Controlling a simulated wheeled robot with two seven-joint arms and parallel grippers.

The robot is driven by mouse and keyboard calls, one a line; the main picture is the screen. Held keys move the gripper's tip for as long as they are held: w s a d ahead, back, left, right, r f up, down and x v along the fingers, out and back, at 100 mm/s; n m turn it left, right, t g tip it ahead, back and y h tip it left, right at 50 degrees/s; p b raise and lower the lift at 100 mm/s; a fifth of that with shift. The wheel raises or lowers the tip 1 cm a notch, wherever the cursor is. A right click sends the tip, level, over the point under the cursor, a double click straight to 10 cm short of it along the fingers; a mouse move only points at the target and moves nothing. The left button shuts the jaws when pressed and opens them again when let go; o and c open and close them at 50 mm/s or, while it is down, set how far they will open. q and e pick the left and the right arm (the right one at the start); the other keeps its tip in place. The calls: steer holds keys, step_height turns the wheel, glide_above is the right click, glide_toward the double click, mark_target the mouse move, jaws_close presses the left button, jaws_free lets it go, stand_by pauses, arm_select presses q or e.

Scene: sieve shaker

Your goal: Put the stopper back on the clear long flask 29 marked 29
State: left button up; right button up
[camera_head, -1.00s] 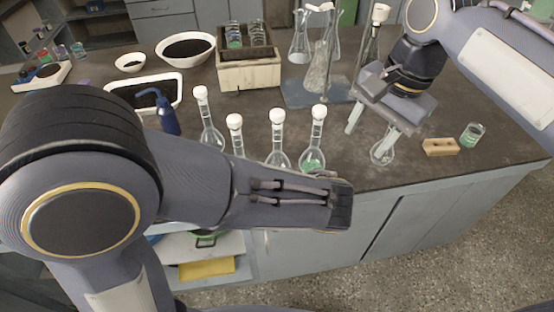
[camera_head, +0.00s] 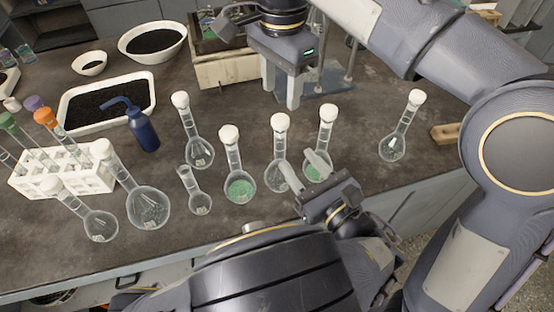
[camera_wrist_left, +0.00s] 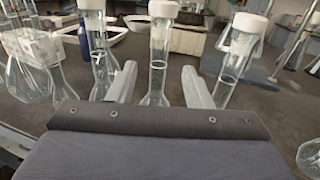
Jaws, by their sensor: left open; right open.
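Several long-necked flasks with white stoppers stand on the dark bench. No number is readable. Clear ones include a back flask (camera_head: 199,152), a middle flask (camera_head: 277,178) and a right flask (camera_head: 393,148); two others (camera_head: 240,188) (camera_head: 326,135) hold green contents. A smaller clear flask (camera_head: 199,202) shows no stopper. My left gripper (camera_head: 304,170) is open, low at the middle flasks. In the left wrist view its fingers (camera_wrist_left: 160,88) are either side of a stoppered flask (camera_wrist_left: 158,55), with no clear grip. My right gripper (camera_head: 282,92) is open, pointing down, behind the flasks. I see no loose stopper clearly.
A blue wash bottle (camera_head: 142,130), black-filled tray (camera_head: 66,112) and wooden box (camera_head: 222,72) are behind. A wooden block (camera_head: 446,133) lies at right.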

mark_target(283, 145)
arm_select(q)
steer(key=shift+w, duration=0.1)
steer(key=shift+x, duration=3.9)
steer(key=shift+c, duration=0.3)
jaws_close()
